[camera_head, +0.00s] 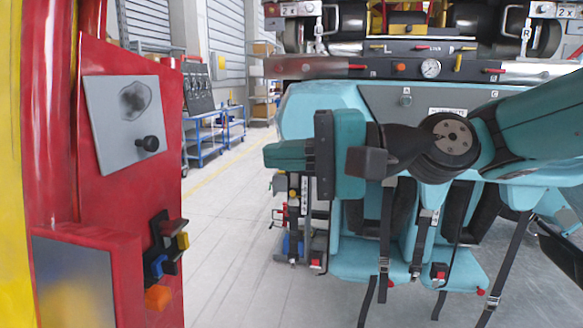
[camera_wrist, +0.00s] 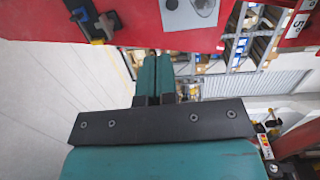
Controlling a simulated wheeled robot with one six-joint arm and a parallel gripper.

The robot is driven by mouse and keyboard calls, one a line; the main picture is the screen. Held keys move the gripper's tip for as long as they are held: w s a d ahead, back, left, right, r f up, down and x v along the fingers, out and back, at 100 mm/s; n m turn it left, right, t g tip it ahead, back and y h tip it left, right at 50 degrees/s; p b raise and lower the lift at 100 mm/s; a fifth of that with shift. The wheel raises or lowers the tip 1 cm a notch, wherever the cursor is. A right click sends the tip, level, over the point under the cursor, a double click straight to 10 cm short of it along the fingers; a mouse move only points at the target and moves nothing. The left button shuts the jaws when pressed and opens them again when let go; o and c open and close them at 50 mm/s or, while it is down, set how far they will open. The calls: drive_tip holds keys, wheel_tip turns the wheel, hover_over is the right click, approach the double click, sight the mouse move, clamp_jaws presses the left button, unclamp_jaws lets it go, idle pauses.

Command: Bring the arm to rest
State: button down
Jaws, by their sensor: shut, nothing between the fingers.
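My arm reaches in from the right in the head view, and my gripper (camera_head: 284,155) points left, toward the red panel. In the wrist view the two teal fingers of my gripper (camera_wrist: 154,72) lie side by side, closed together with nothing between them. The gripper hangs in free air, apart from the red panel and in front of the teal coaster seats (camera_head: 350,255).
At left stands a red panel (camera_head: 100,190) with a grey plate (camera_head: 124,125), a black knob (camera_head: 150,143) and coloured clips (camera_head: 165,255). Behind my arm is the coaster train with hanging straps and a gauge (camera_head: 430,68). Blue carts (camera_head: 205,140) stand far back; the floor between is clear.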

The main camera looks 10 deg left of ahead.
drive_tip(key=s+d+f+n+h, duration=0.2)
drive_tip(key=s+d+f+h, duration=0.2)
drive_tip(key=d, duration=0.4)
drive_tip(key=s+d+f+n+h, duration=0.2)
drive_tip(key=s+d+f+h, duration=0.2)
drive_tip(key=d+f, duration=0.3)
drive_tip(key=s+d+f+n+t+h, duration=0.1)
drive_tip(key=s+d+f+n+h, duration=0.1)
drive_tip(key=s+d+f+h, duration=0.3)
drive_tip(key=s+d, duration=0.1)
drive_tip(key=d, duration=0.2)
drive_tip(key=shift+d+f, duration=0.2)
drive_tip(key=shift+d, duration=0.1)
drive_tip(key=shift+a, duration=0.1)
